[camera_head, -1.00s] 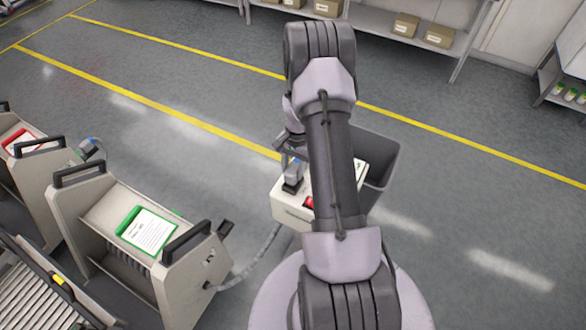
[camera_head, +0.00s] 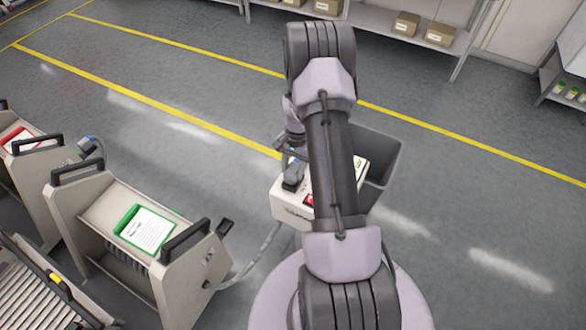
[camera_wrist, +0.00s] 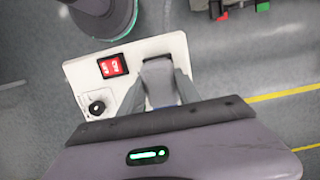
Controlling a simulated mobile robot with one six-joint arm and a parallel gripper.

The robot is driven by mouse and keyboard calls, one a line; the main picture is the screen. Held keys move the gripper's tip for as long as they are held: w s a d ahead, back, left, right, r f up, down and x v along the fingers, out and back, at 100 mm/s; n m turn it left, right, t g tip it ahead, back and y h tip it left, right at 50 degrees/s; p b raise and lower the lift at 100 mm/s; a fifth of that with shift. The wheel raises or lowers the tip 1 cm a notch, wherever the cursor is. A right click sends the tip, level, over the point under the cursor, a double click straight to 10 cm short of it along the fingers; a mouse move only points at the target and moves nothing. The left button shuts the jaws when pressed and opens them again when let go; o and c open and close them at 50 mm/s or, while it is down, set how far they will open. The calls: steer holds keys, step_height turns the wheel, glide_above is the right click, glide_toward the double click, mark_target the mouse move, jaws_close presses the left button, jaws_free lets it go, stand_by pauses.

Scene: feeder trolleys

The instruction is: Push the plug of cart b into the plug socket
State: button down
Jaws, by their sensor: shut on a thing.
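My gripper (camera_wrist: 160,88) is shut on a grey plug (camera_wrist: 158,72), one finger on each side of it. The plug is over the top of a cream box (camera_wrist: 82,72), beside a red switch (camera_wrist: 112,66). In the head view the plug (camera_head: 292,180) stands upright at the left part of the box top (camera_head: 290,208). The socket opening is hidden under the plug, so I cannot tell how deep it sits. A grey cable (camera_head: 248,266) runs between the cart with the green-framed card (camera_head: 190,272) and the box. No cart letter is readable.
A second cart with a red-framed card (camera_head: 38,168) stands at the far left, with a plug (camera_head: 87,145) on its edge. A grey bin (camera_head: 384,165) stands behind the box. A roller conveyor (camera_head: 35,290) is at lower left. The floor beyond is clear.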

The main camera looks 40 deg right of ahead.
steer(key=c, duration=0.8)
jaws_free()
steer(key=shift+o, duration=0.2)
step_height(320, 180, up, 17)
steer(key=d+p, duration=0.3)
steer(key=w+a+r+n+t+h+b, duration=0.1)
steer(key=w+a+r+n+t+b, duration=0.15)
steer(key=a+r+b, duration=0.6)
steer(key=s+a+r+n+t, duration=0.1)
steer(key=s+a, duration=0.1)
steer(key=a, duration=0.3)
steer(key=s+a+r+n+b, duration=0.1)
steer(key=s+a, duration=0.2)
steer(key=a, duration=0.3)
steer(key=s+a+r+n+t, duration=0.1)
steer(key=s+a+n, duration=0.1)
steer(key=a, duration=0.3)
steer(key=s+a+f+n+t+y+b, duration=0.1)
steer(key=s+a+n+t+b, duration=0.1)
steer(key=s+a, duration=0.6)
steer(key=s+n+b, duration=0.1)
steer(key=s, duration=0.1)
steer(key=shift+s+a+f+b, duration=0.25)
steer(key=shift+s+f+b, duration=0.05)
steer(key=shift+f+b, duration=0.1)
